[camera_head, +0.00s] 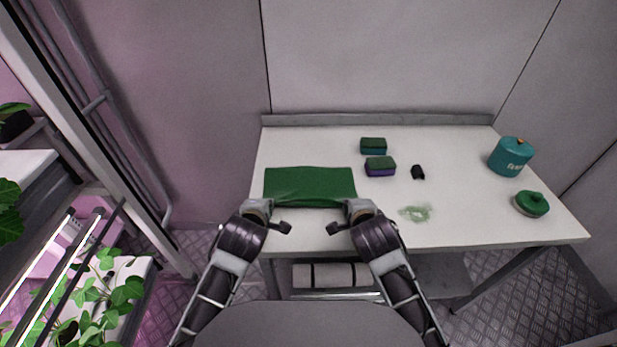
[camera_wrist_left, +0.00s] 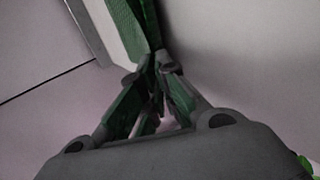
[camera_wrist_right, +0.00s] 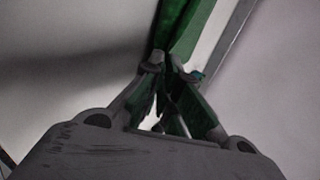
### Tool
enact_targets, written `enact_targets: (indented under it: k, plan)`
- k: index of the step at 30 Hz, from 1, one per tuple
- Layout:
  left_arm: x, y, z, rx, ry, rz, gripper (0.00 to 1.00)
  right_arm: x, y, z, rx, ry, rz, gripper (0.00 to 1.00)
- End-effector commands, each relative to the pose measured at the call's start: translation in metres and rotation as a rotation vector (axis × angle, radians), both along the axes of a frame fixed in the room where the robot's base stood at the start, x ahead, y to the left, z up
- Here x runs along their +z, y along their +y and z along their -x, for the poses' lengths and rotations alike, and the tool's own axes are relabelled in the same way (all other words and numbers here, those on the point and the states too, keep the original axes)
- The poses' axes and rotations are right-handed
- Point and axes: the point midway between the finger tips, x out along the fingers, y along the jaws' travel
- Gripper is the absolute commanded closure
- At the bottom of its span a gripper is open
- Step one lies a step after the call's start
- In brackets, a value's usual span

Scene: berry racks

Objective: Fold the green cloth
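The green cloth (camera_head: 310,182) lies spread as a rectangle on the left part of the white table, with its near edge slightly wrinkled and raised between my grippers. My left gripper (camera_head: 268,204) is at its near left corner and my right gripper (camera_head: 349,204) at its near right corner. In the left wrist view the fingertips (camera_wrist_left: 153,66) close together on the cloth (camera_wrist_left: 128,25). In the right wrist view the fingertips (camera_wrist_right: 163,62) also pinch the cloth (camera_wrist_right: 182,25). The exact grip is partly hidden by the fingers.
Two sponges (camera_head: 373,146) (camera_head: 380,167) and a small black object (camera_head: 418,172) lie right of the cloth on the table (camera_head: 465,190). A green smear (camera_head: 416,213) marks the surface. A teal canister (camera_head: 510,157) and a green lidded item (camera_head: 531,204) stand far right. Plant racks (camera_head: 110,300) are at left.

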Motion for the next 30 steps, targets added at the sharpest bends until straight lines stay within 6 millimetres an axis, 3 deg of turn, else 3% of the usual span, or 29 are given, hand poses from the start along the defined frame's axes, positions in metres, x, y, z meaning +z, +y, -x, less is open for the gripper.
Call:
enact_targets:
  k: [7,16,24,30]
  plan:
    - [0.0,0.0,0.0,0.0,-0.001,0.0,1.0,0.0,0.0,0.0,0.0,0.0,0.0,1.0]
    - [0.0,0.0,0.0,0.0,0.0,0.0,0.61,0.0,0.0,0.0,0.0,0.0,0.0,0.61]
    - [0.001,0.0,0.0,0.0,0.0,0.0,0.61,0.001,0.0,0.0,-0.001,0.0,-0.001,0.61]
    - [0.013,0.0,0.004,0.001,0.0,0.003,0.61,0.013,0.001,0.003,0.0,0.0,-0.004,0.61]
